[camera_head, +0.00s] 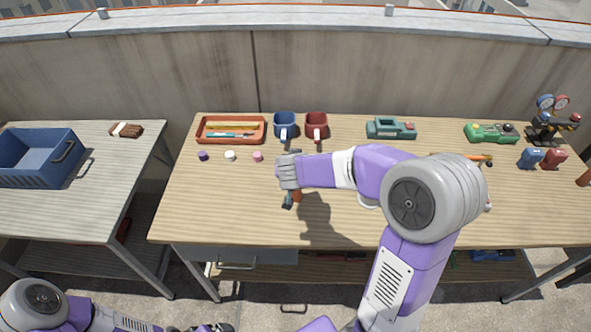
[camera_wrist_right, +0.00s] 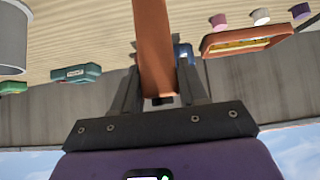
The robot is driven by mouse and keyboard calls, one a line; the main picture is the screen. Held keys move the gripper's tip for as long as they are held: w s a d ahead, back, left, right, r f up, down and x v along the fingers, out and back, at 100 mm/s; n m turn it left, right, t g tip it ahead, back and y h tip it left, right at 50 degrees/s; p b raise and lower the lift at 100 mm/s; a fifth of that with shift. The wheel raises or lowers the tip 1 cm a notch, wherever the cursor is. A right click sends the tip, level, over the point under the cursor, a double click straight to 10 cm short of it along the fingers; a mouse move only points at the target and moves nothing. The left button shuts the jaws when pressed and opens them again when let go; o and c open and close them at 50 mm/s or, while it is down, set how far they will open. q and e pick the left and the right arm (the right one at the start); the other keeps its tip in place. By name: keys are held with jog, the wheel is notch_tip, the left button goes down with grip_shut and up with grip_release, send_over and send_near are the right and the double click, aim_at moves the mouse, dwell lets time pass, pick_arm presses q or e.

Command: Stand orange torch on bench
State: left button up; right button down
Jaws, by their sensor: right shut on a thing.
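The orange torch (camera_wrist_right: 153,45) is between the two dark fingers of my right gripper (camera_wrist_right: 157,88), which is shut on it. In the head view a small orange part of the torch (camera_head: 297,196) shows below the right gripper (camera_head: 291,198), over the middle-left of the wooden bench (camera_head: 235,220). My wrist hides most of it there. I cannot tell whether its lower end touches the bench. My left gripper (camera_head: 212,328) is only partly in view at the bottom edge, away from the bench top; its jaws are not clear.
Small caps (camera_head: 230,155) lie before the tray. A teal device (camera_head: 390,129) and a green one (camera_head: 490,132) are farther right. The bench's front left is clear.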

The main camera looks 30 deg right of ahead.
jog(key=shift+r, duration=0.15)
jog(key=shift+f, duration=0.2)
jog(key=c, duration=0.6)
grip_release()
jog(key=shift+r, duration=0.1)
jog(key=shift+s+a+r+p, duration=0.1)
jog(key=shift+s+r+p, duration=0.05)
jog(key=shift+r+p, duration=0.2)
jog(key=p+v, duration=0.6)
jog(key=v, duration=0.5)
